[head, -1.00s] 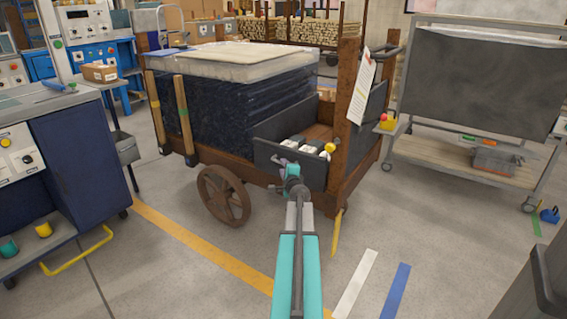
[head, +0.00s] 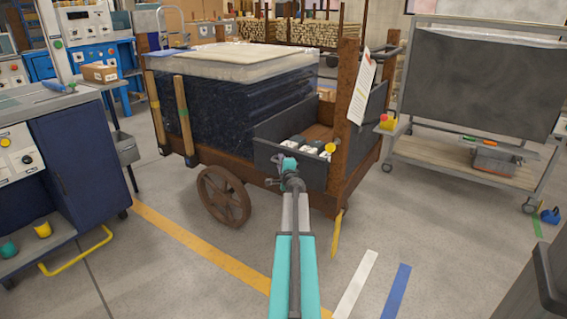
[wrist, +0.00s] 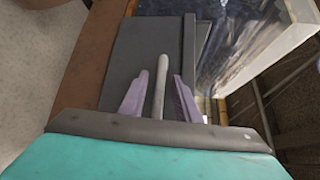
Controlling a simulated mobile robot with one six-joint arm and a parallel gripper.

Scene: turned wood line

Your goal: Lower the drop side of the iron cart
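The iron cart (head: 232,165) is rusty brown, with corner posts and a spoked wheel. Its drop side, a dark grey panel (head: 268,153), stands upright at the front right and also shows in the wrist view (wrist: 138,42). My gripper (wrist: 158,98) is at the panel; in the head view its fingers are hidden behind my wrist. In the wrist view its two purple fingers stand apart on either side of a pale rod (wrist: 160,82), with gaps visible on both sides. I cannot tell what the rod's far end joins. A yellow knob (head: 331,147) is at the panel's right end.
A tall wrapped stack (head: 225,105) fills the cart's left part. A wooden stake (head: 183,105) stands at its front. A grey trolley (head: 440,150) stands right, a blue workstation (head: 85,160) left. The floor in front is clear apart from painted stripes.

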